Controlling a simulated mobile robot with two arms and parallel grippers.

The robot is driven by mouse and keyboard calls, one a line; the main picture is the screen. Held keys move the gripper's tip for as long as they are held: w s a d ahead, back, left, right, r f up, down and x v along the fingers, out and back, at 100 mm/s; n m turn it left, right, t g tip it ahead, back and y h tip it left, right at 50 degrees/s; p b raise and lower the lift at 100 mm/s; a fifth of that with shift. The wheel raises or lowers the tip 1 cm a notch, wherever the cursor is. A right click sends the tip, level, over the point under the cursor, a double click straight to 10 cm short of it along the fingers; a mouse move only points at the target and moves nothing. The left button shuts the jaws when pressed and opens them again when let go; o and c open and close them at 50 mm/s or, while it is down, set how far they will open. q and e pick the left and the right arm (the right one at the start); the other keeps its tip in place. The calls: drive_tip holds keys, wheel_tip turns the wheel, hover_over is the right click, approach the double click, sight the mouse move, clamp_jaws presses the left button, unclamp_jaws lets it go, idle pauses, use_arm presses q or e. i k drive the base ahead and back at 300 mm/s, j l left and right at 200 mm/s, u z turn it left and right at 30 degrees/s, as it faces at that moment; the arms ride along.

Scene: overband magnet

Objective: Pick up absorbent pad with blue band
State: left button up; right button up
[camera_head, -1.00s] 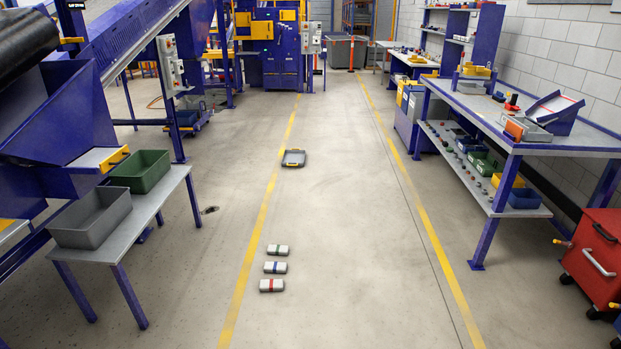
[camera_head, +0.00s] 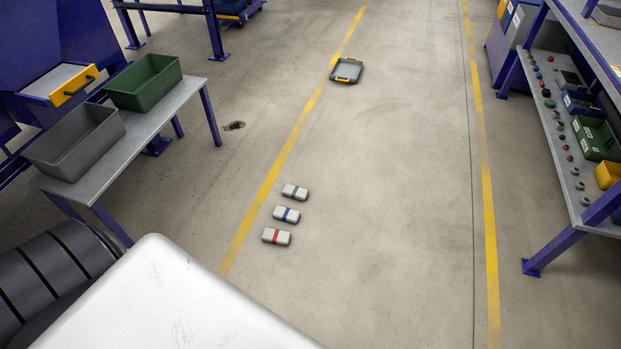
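The absorbent pad with blue band (camera_head: 287,215) lies flat on the concrete floor, just right of the left yellow line. It is the middle one of three pale pads in a short row. The pad with green band (camera_head: 295,192) lies behind it and the pad with red band (camera_head: 276,237) lies in front of it, with small gaps between them. Neither of my grippers is in view. A white body part of mine fills the bottom left, with a dark ribbed part beside it.
A tray with yellow edges (camera_head: 346,70) lies farther back on the floor. At left, a low table (camera_head: 181,106) holds a grey bin (camera_head: 75,142) and a green bin (camera_head: 144,82). A blue-legged workbench (camera_head: 558,245) stands at right. The floor between the yellow lines is otherwise clear.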

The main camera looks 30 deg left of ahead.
sight(285, 215)
drive_tip(key=i+u, duration=0.2)
drive_tip(key=i, duration=0.25)
drive_tip(key=i+l+u, duration=0.15)
drive_tip(key=i, duration=0.25)
drive_tip(key=i+l+u, duration=0.2)
drive_tip(key=i, duration=0.25)
